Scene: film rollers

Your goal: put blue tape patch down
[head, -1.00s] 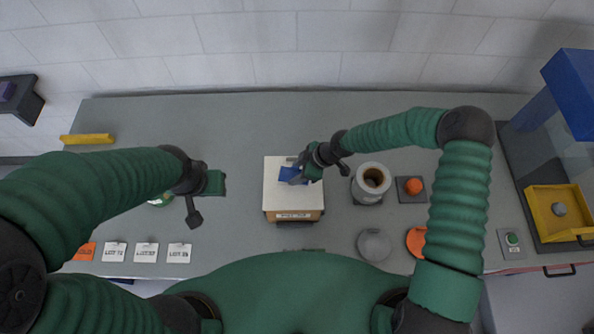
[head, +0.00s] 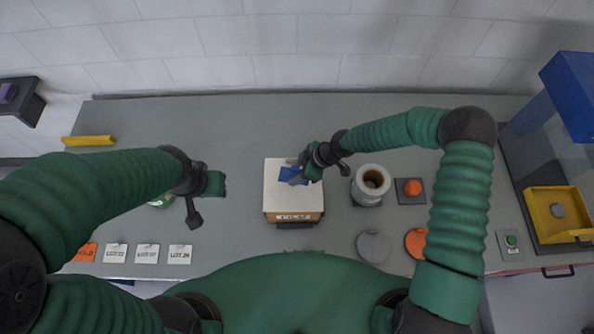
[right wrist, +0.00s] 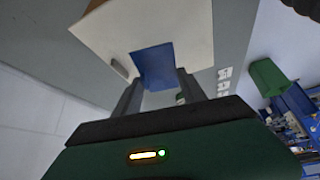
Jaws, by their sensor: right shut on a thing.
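The blue tape patch (head: 287,174) is at the cream top of a box (head: 278,203) in the middle of the bench. My right gripper (head: 299,171) is shut on the patch, low over the box top. In the right wrist view the blue patch (right wrist: 154,66) sits between my fingertips (right wrist: 158,86), flat against or just above the cream surface; I cannot tell if it touches. My left gripper (head: 203,193) hangs over the bench left of the box; its finger gap is not clear.
Right of the box stand a grey canister (head: 371,184) with a brown-rimmed opening and an orange knob (head: 413,187) on a dark plate. Lot cards (head: 147,253) lie at the front left. A yellow bar (head: 88,140) lies at the back left. The bench behind the box is clear.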

